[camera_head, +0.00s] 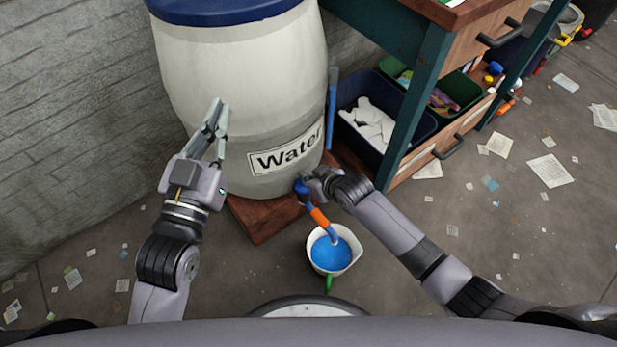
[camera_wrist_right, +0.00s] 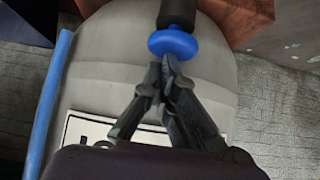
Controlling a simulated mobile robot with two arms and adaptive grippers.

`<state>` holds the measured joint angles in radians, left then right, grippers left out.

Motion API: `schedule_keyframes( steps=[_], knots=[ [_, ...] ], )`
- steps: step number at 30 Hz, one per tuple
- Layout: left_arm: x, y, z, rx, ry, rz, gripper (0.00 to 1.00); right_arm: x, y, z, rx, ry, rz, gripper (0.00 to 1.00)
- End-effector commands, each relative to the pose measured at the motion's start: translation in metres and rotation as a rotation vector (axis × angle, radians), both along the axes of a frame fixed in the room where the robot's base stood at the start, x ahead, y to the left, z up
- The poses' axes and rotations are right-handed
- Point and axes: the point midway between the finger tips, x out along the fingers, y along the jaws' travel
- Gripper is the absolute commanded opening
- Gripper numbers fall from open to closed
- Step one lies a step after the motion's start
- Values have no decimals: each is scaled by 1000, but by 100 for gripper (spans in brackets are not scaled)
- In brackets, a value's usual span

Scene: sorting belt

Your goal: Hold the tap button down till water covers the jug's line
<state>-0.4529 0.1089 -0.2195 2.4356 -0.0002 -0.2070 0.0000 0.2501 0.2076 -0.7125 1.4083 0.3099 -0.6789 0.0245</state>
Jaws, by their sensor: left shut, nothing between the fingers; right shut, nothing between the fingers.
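The white barrel (camera_head: 245,70) labelled "Water" has a tap low on its front, with a blue round button (camera_wrist_right: 172,43) and a spout with an orange band (camera_head: 319,217). The spout reaches down over the white jug (camera_head: 355,242), which has a green handle and blue water (camera_head: 330,254) inside. The jug's line cannot be made out from above. My right gripper (camera_head: 308,183) is shut and empty, its fingertips (camera_wrist_right: 166,64) at the button's edge; whether they press it cannot be told. My left gripper (camera_head: 219,108) is shut and empty, raised in front of the barrel's left side.
The barrel stands on a reddish-brown block (camera_head: 262,222). A workbench (camera_head: 410,110) with a dark blue bin (camera_head: 352,100) of white pieces stands to the right. Paper scraps litter the floor. A brick wall (camera_head: 75,110) is at the left.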

Motion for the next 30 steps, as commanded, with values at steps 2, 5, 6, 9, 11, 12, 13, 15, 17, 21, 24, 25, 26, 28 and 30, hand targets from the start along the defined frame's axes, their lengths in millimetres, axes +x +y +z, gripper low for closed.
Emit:
schedule_keyframes(
  steps=[2,5,6,9,11,12,13,15,17,21,24,25,26,28,30],
  knots=[
    [0,0,0,0,1,0,0,0,0,-5,-1,3,-1,0],
    [0,0,0,0,2,0,0,0,0,-15,-1,3,-1,0],
    [0,0,0,1,3,1,0,0,0,-18,-1,3,-1,0],
    [0,0,-1,1,4,1,0,0,0,-18,-1,1,0,0],
    [0,0,-1,1,5,1,0,0,0,-19,-1,2,0,0],
    [0,0,-1,1,5,1,0,-1,0,-19,-2,2,0,0],
    [0,0,-1,1,5,1,0,-1,0,-19,-2,2,0,0],
    [0,0,-1,1,6,1,0,-1,-1,-19,-2,3,0,0],
    [0,0,-1,1,6,1,0,-1,-1,-19,-2,3,0,0],
    [0,0,-1,1,6,1,0,-1,-1,-20,-4,5,0,0],
    [0,0,-1,1,6,1,0,-1,-1,-20,-5,5,-1,0],
    [0,0,-1,1,6,1,0,-1,-1,-20,-5,5,-1,0],
    [0,0,-1,1,6,1,0,-1,-1,-21,-5,5,-1,0],
    [0,0,-1,1,6,1,0,-2,-1,-21,-5,6,-1,0],
    [0,0,-1,1,6,1,0,-2,-1,-21,-5,6,-1,0]
  ],
)
